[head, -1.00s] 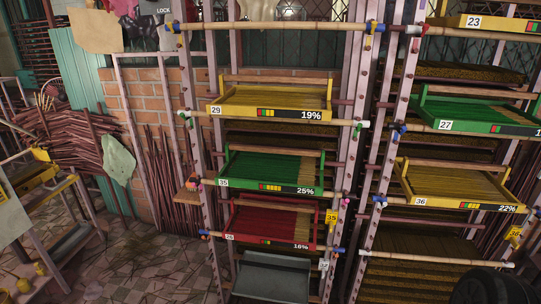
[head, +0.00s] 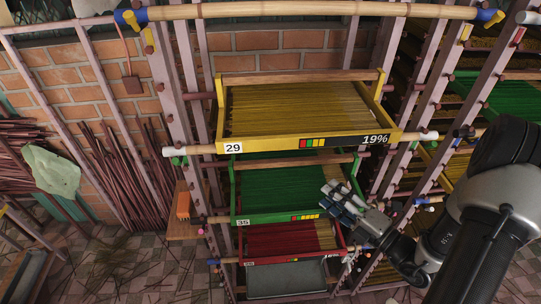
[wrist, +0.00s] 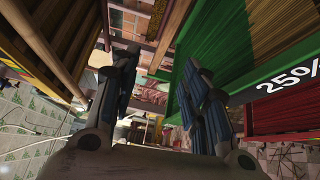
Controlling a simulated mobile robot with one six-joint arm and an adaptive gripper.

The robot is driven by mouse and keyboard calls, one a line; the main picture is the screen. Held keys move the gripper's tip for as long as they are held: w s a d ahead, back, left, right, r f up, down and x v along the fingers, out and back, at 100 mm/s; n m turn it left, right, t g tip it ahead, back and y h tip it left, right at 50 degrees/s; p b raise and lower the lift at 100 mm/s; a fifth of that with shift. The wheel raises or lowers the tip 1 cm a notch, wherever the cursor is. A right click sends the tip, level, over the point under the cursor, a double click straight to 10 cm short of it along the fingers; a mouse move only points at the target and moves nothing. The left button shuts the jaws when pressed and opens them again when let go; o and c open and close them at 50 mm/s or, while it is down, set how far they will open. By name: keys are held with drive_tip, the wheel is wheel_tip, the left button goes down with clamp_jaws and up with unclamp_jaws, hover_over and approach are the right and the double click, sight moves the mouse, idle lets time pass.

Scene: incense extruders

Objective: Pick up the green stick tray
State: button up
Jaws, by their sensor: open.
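A green stick tray (head: 275,192), labelled 35, sits in the middle rack, filled with green and some tan sticks. It lies below a yellow tray (head: 310,143) marked 29 and 19%. In the wrist view the green tray (wrist: 218,62), marked 25%, is to the right of my fingers. My gripper (head: 338,201) is open and empty. In the head view it overlaps the green tray's right front corner and hides part of its label. The fingers (wrist: 160,78) show apart in the wrist view; contact with the tray cannot be told. Another green tray (head: 497,98) is in the right rack.
A red tray (head: 290,261) and a grey tray (head: 287,280) sit below the green one. Pink rack posts (head: 400,110) and bamboo rails (head: 300,10) stand close around my gripper. A small wooden shelf (head: 187,229) with an orange block is left of the rack.

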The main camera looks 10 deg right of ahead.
sight(298, 164)
drive_tip(key=shift+w+d+f+m+h, duration=0.35)
drive_tip(key=shift+w+m+h, duration=0.1)
drive_tip(key=shift+m, duration=0.25)
drive_tip(key=shift+w+t, duration=0.3)
drive_tip(key=b+x, duration=0.1)
drive_tip(key=x, duration=1)
drive_tip(key=shift+f+b, duration=0.15)
drive_tip(key=shift+b, duration=0.15)
drive_tip(key=x, duration=0.3)
drive_tip(key=b+x, duration=0.1)
drive_tip(key=x, duration=0.1)
drive_tip(key=shift+w+f, duration=0.3)
drive_tip(key=shift+f, duration=0.05)
drive_tip(key=shift+c, duration=0.2)
clamp_jaws()
